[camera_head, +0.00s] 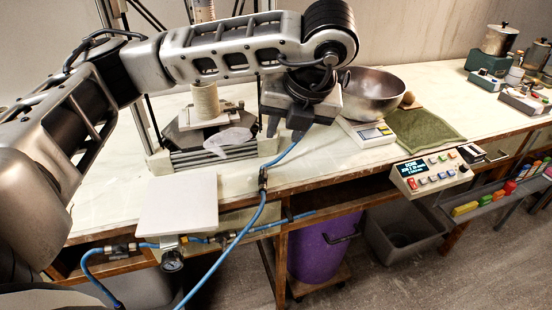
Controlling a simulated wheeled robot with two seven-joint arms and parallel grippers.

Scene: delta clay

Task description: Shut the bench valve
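A blue air line runs along the bench's front edge, with a pressure gauge (172,260) and brass fittings (198,240) under a white plate. My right gripper is not in view.
A steel bowl (372,94), scale (367,133), green cloth (424,136) and control box (432,172) are to the right. A purple bin (322,250) and grey bin (377,238) stand below the bench.

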